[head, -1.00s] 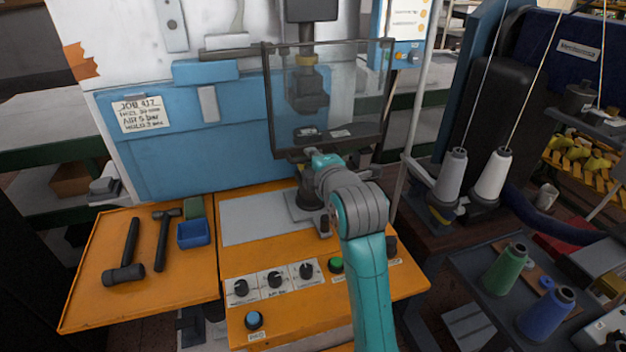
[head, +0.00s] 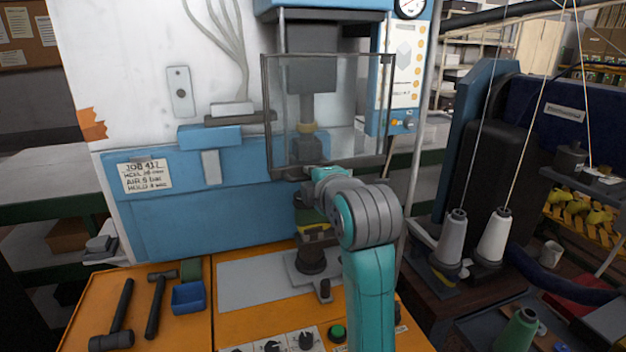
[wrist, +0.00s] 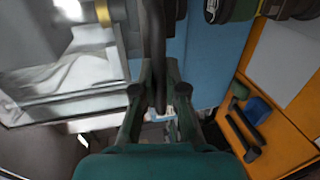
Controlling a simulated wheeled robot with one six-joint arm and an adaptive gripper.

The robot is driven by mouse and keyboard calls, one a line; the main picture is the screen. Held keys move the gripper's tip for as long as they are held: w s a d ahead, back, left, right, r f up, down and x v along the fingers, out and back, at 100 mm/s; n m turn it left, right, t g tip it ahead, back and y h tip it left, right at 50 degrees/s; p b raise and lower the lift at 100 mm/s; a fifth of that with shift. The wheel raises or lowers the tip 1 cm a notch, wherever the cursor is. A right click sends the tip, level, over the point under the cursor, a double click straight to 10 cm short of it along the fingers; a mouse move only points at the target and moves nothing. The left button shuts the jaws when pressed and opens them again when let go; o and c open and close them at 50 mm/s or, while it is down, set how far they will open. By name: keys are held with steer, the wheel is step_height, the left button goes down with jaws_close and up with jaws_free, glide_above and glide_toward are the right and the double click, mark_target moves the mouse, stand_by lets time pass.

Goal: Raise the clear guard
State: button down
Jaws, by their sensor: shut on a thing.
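The clear guard (head: 352,140) is a transparent pane in a dark frame, upright in front of the press ram (head: 307,105). Its lower edge hangs above the work area, and the lower tooling (head: 312,262) shows beneath it. My gripper (head: 308,174) is at the guard's bottom edge, left of its middle, partly hidden by my wrist. In the wrist view my gripper (wrist: 157,98) is shut on a dark bar of the guard frame (wrist: 157,42), which runs up between the fingers.
An orange table (head: 240,325) holds two hammers and a blue tray (head: 188,297) at left. Knobs and a green button (head: 337,333) sit in front. A grey pole (head: 415,150) stands close right of the guard. Thread cones (head: 494,237) stand farther right.

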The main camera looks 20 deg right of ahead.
steer(key=c, duration=1.2)
jaws_free()
steer(key=v, duration=1.2)
